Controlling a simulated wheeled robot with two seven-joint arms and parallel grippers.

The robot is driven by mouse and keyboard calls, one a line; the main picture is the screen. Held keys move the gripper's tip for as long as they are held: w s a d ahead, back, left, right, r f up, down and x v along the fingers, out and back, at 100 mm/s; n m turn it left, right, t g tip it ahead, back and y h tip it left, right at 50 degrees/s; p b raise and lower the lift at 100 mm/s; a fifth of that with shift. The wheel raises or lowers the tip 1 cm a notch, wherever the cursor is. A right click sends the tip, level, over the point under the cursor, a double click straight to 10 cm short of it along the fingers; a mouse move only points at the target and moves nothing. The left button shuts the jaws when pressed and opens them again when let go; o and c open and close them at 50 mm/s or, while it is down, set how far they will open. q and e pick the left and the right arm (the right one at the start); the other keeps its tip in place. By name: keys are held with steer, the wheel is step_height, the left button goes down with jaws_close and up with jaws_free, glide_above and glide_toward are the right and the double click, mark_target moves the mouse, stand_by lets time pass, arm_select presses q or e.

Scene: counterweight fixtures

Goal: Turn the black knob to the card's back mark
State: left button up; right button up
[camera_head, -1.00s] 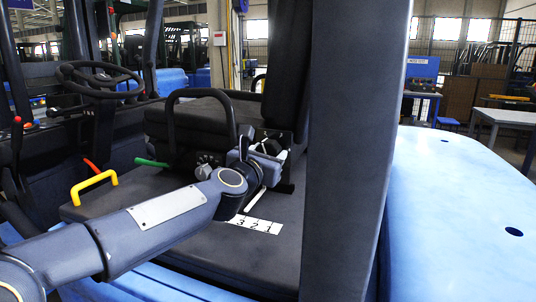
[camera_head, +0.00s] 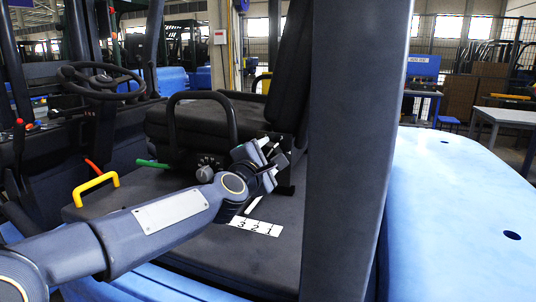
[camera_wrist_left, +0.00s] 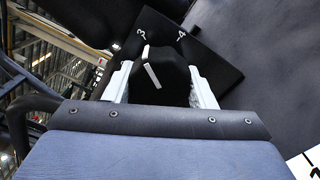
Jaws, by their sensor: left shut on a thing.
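The black knob (camera_wrist_left: 160,75) has a white pointer line and sits between the two pale fingers of my left gripper (camera_wrist_left: 160,82) in the left wrist view. The gripper is shut on it. Behind the knob, a black plate (camera_wrist_left: 222,72) carries marks "3" and "4"; the pointer slants up-left, toward the "3" side. In the head view, my left gripper (camera_head: 268,160) is at the seat's side and mostly hides the knob. A white card (camera_head: 256,226) marked 3, 2, 1 lies on the dark platform below. My right gripper is not in view.
A dark upright post (camera_head: 347,150) stands just right of the gripper. A black seat handle (camera_head: 203,96), a grey round knob (camera_head: 205,174), a green lever (camera_head: 150,163) and a yellow handle (camera_head: 95,187) are to the left. The platform around the card is mostly clear.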

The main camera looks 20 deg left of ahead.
arm_select(q)
steer(key=m+p, duration=0.1)
steer(key=m, duration=0.4)
steer(key=shift+m, duration=0.3)
steer(key=m+p, duration=0.2)
steer(key=m, duration=0.3)
steer(key=shift+m, duration=0.3)
steer(key=shift+f, duration=0.1)
steer(key=o, duration=0.9)
steer(key=shift+o, duration=0.2)
steer(key=s, duration=0.8)
steer(key=shift+d, duration=0.25)
